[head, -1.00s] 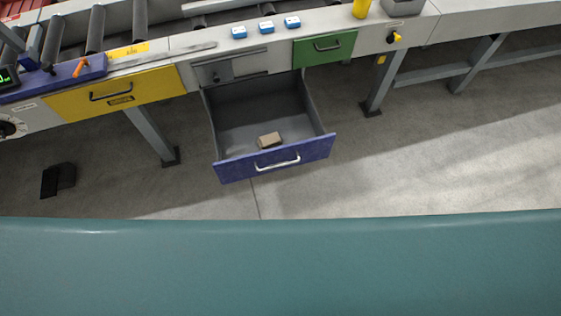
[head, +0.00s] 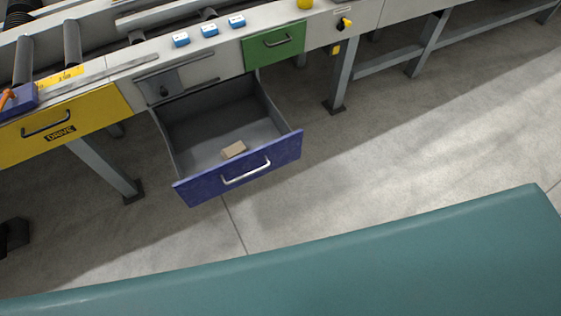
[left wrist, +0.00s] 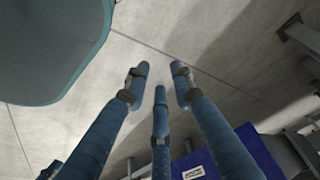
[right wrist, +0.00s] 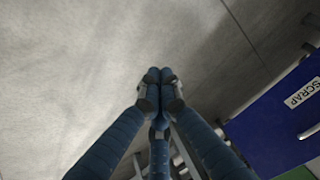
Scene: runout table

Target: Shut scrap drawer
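The blue scrap drawer (head: 238,180) stands pulled well out of the bench in the head view, with a silver bar handle on its front. A small tan block (head: 233,149) lies inside it. In the right wrist view, the blue front with its SCRAP label (right wrist: 275,120) is at the right edge. Part of a blue front with a white label (left wrist: 240,150) is at the lower right of the left wrist view. My left gripper (left wrist: 160,75) is open and empty, its fingertips apart. My right gripper (right wrist: 160,78) is shut with nothing visible between its fingers.
A yellow drawer (head: 90,121) marked DRIVE is left of the scrap drawer, and a green drawer (head: 290,42) is right of it; both are shut. Grey table legs (head: 105,166) stand at either side. Bare concrete floor lies in front of the drawer.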

